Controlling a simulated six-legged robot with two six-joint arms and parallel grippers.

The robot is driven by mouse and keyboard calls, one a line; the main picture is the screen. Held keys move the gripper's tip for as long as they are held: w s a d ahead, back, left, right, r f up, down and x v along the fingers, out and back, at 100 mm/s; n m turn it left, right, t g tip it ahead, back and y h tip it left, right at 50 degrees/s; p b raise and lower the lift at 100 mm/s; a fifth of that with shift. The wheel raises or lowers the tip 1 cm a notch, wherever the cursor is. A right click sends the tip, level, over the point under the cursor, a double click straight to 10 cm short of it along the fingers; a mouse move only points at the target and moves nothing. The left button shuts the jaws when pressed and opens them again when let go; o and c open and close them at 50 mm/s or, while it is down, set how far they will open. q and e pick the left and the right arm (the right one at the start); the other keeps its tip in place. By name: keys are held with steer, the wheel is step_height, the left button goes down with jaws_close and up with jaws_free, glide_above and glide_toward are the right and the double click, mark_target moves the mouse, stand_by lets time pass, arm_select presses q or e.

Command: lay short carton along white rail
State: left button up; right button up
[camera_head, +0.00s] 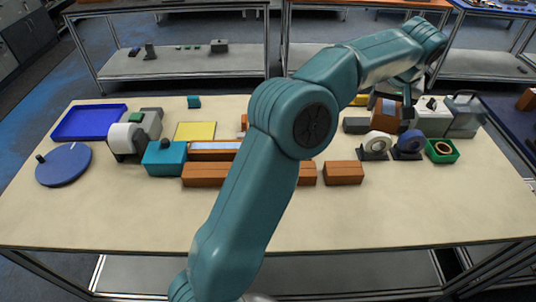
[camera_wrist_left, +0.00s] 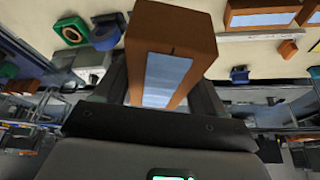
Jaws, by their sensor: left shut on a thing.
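My left gripper (camera_head: 388,99) is at the right back of the table, shut on a brown carton (camera_head: 386,116). In the left wrist view the carton (camera_wrist_left: 200,42) stands out between the fingers, with a pale label (camera_wrist_left: 166,78) facing the camera. A white rail (camera_wrist_left: 262,36) lies on the table beside two other labelled cartons (camera_wrist_left: 262,12), apart from the held one. In the head view I cannot make out the rail; my arm covers part of that area. My right gripper is not in view.
Two tape dispensers (camera_head: 375,146) and a green tray (camera_head: 441,151) stand near the gripper. Brown cartons (camera_head: 343,173) sit mid-table, a teal box (camera_head: 164,159) to their left. A blue tray (camera_head: 90,122) and round blue disc (camera_head: 64,166) are far left. The table front is clear.

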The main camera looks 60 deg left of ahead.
arm_select(q)
steer(key=a+n, duration=0.3)
steer(key=a, duration=0.7)
steer(key=n+g+y+b, duration=0.1)
steer(key=b, duration=0.2)
glide_above(328, 152)
step_height(328, 152, down, 20)
steer(key=shift+f, duration=0.1)
step_height(328, 152, down, 4)
steer(key=shift+f, duration=0.55)
steer(key=shift+r, duration=0.1)
